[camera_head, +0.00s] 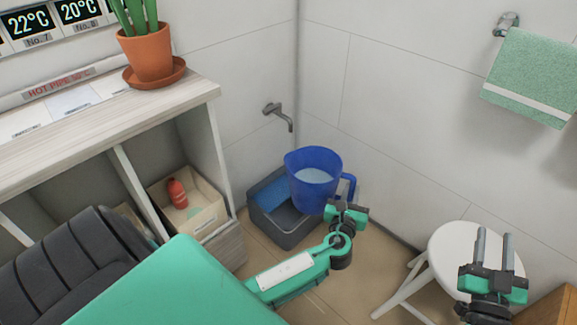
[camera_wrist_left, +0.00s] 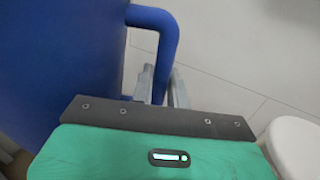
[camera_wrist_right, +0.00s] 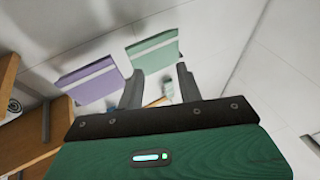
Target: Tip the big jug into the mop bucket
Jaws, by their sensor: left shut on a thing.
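The big blue jug (camera_head: 312,190) holds pale liquid and is held above the grey mop bucket (camera_head: 290,232), close to upright with perhaps a slight tilt. The bucket stands on the floor in the corner and has blue liquid or a blue inside at its back; the jug hides part of it. My left gripper (camera_head: 345,205) is shut on the jug's handle at the jug's right side. The left wrist view shows the handle (camera_wrist_left: 166,55) between the fingers and the jug's wall filling the left. My right gripper (camera_head: 494,250) is open and empty, above the white stool.
A wall tap (camera_head: 279,115) is above the bucket. A white stool (camera_head: 455,245) stands at the right. A shelf unit (camera_head: 110,120) with a potted plant (camera_head: 148,55) and a bin (camera_head: 205,210) with a red bottle is at the left. A green towel (camera_head: 532,80) hangs at the upper right.

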